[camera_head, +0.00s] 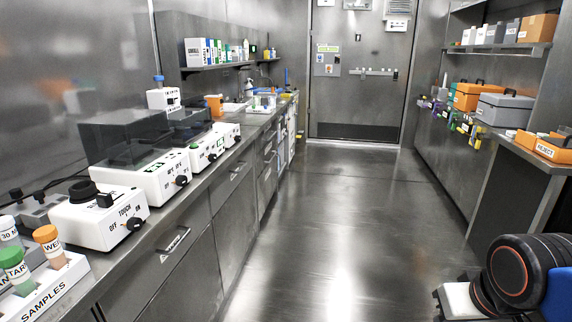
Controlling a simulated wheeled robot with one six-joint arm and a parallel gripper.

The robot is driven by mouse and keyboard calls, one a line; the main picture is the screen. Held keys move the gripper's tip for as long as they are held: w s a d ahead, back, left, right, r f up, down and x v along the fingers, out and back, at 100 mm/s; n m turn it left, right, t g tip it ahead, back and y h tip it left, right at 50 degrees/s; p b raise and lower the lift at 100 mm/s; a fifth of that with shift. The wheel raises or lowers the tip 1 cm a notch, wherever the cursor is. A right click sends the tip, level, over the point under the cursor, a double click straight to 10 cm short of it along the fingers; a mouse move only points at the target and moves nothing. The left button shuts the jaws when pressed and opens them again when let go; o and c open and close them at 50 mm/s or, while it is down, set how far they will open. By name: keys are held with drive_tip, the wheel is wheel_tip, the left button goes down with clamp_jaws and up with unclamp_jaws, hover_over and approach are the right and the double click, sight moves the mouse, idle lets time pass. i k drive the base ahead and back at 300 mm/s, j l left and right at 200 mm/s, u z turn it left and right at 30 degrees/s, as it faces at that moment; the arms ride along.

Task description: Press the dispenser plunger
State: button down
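I cannot clearly pick out the dispenser or its plunger. A white labelled unit with a narrow blue top (160,97) stands at the back of the left bench, behind a dark-lidded machine; it may be the dispenser, but it is too small to tell. Its lower part is hidden. An orange container (214,106) stands to its right. Part of my arm shows at the lower right, far from the left bench. My gripper's fingers are not visible.
The left bench (206,185) carries a touch mixer (98,218), a dark-lidded machine (150,176) and a samples rack (50,294). On the right are an orange reject tray (548,149) and grey case (504,108). The aisle floor (335,220) is clear up to a closed door (358,80).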

sight(159, 79)
drive_tip(key=i+l+z, duration=0.1)
drive_tip(key=i+z, duration=0.2)
drive_tip(key=i, duration=1.35)
drive_tip(key=i+u, duration=0.45)
drive_tip(key=i+l+u, duration=0.2)
drive_tip(key=i+u, duration=0.3)
drive_tip(key=i+j+u, duration=0.15)
drive_tip(key=i+u, duration=0.75)
drive_tip(key=k, duration=0.1)
